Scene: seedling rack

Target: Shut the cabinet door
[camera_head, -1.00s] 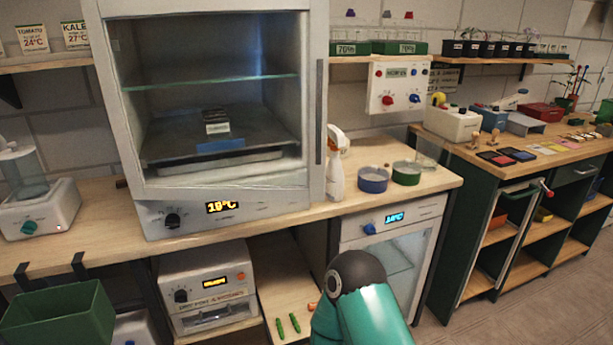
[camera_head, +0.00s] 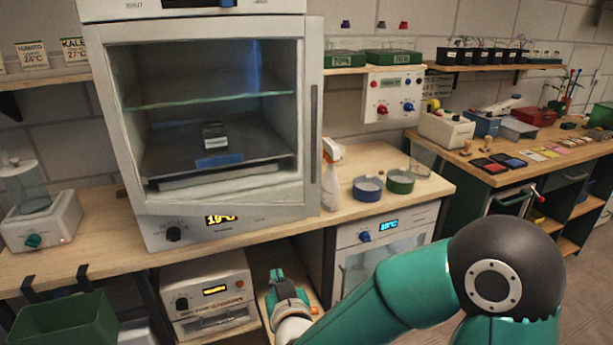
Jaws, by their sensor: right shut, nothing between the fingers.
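The white cabinet (camera_head: 190,234) stands on the bench at centre left. Its glass-fronted door (camera_head: 314,185) has a dark vertical handle (camera_head: 314,135) on the right side. The door's right edge reaches past the cabinet's top right corner and its lower edge partly covers the 19°C display, so it looks slightly ajar; the exact gap is unclear. Shelves and a small dark item show through the front. My right gripper (camera_head: 277,274) is shut and empty, in front of and below the bench edge, well under the door and apart from it. My left gripper is out of view.
A spray bottle (camera_head: 330,175) stands just right of the door, with a blue dish (camera_head: 367,188) and a green dish (camera_head: 400,181) beyond it. A small fridge (camera_head: 385,250) and a white device (camera_head: 207,295) sit below. A green bin (camera_head: 65,322) is at lower left.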

